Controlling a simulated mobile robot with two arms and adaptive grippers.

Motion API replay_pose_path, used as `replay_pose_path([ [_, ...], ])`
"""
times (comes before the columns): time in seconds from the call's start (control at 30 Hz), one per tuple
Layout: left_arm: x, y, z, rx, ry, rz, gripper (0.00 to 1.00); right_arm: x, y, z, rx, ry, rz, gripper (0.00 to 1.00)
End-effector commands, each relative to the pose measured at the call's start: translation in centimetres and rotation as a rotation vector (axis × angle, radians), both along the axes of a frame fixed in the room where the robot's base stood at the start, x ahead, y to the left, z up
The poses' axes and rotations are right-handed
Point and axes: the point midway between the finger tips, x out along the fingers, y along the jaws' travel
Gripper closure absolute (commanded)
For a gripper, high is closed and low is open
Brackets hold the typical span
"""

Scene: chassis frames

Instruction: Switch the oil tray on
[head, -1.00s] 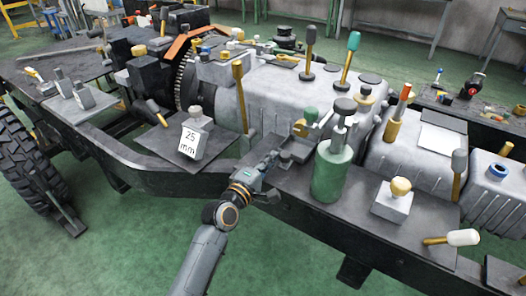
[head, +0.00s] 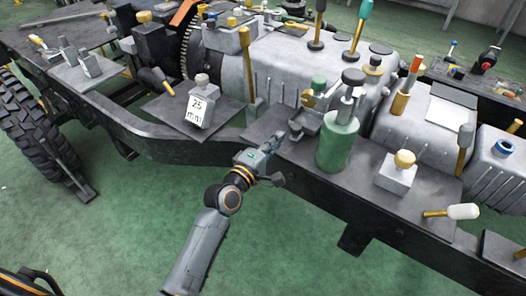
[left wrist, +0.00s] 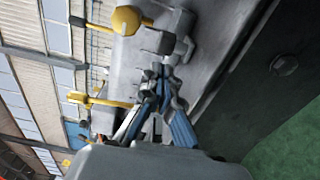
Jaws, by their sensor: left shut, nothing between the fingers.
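No part in view is marked as the oil tray, so I cannot tell which it is. A small grey bracket-like fitting (head: 306,122) with a yellow ball (head: 307,98) and a green knob (head: 318,83) stands on the chassis, left of a green cylinder (head: 338,148). My left gripper (head: 294,133) is shut and empty, just in front of this fitting. In the left wrist view its fingers (left wrist: 165,74) point at a grey bracket (left wrist: 175,35) beside a yellow ball (left wrist: 126,20). Whether they touch it is unclear. My right gripper is out of view.
A block marked 25 mm (head: 200,106) stands on a plate to the left. A grey block with a yellow knob (head: 397,174) and a white-ended lever (head: 455,212) are to the right. The dark chassis rail (head: 300,190) runs below my gripper. The green floor in front is open.

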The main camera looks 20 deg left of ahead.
Motion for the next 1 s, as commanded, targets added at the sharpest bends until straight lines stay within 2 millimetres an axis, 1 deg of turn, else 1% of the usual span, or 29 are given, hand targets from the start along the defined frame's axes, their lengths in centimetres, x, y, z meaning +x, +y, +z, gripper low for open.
replay_pose_path([
  [0.03,-1.2,0.5,-0.2,0.003,0.002,0.001,1.00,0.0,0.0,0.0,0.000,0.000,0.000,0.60],
  [0.2,-4.6,1.7,-0.1,0.003,0.002,0.002,1.00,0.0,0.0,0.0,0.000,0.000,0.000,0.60],
  [0.3,-6.1,2.3,-0.1,0.003,0.001,0.002,1.00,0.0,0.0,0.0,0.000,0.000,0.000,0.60],
  [0.4,-7.2,2.7,-0.1,0.003,0.001,0.003,1.00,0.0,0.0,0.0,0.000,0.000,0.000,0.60],
  [0.6,-7.9,3.0,0.0,0.002,-0.002,0.004,1.00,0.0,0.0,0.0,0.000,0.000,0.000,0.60],
  [1.0,-7.8,3.0,0.0,0.002,-0.002,0.004,1.00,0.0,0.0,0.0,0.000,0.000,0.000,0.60],
])
